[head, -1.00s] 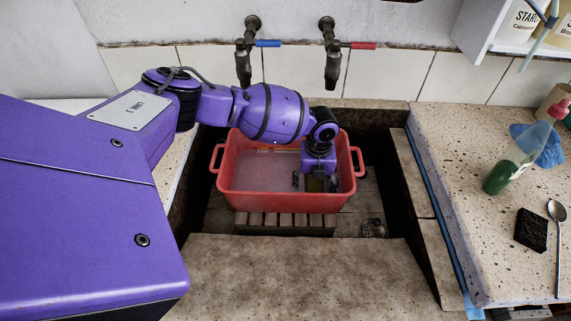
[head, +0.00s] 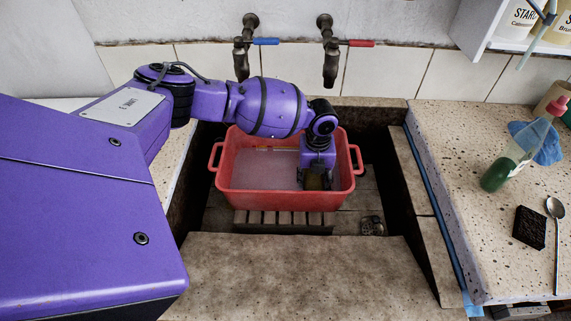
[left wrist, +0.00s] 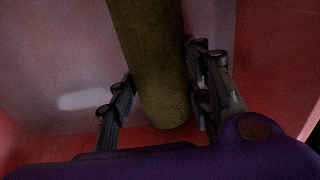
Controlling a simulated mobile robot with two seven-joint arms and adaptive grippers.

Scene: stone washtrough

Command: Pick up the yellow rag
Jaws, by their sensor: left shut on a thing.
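The yellow rag (left wrist: 150,60) shows in the left wrist view as a dark olive-yellow, roll-like shape between my fingers. In the head view a small olive patch of the rag (head: 316,182) shows at my fingertips, inside the red basin (head: 290,201). My left gripper (head: 314,185) points down into the right part of the basin and is shut on the rag. Its fingers also show on both sides of the rag in the left wrist view (left wrist: 160,100). The rest of the rag is hidden by my gripper in the head view. My right gripper is out of view.
The red basin holds pale cloudy water and stands in the stone trough. Two taps (head: 330,60) hang above the back. On the right counter are a green bottle (head: 500,172), a blue cloth (head: 547,150), a black sponge (head: 530,228) and a spoon (head: 556,240).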

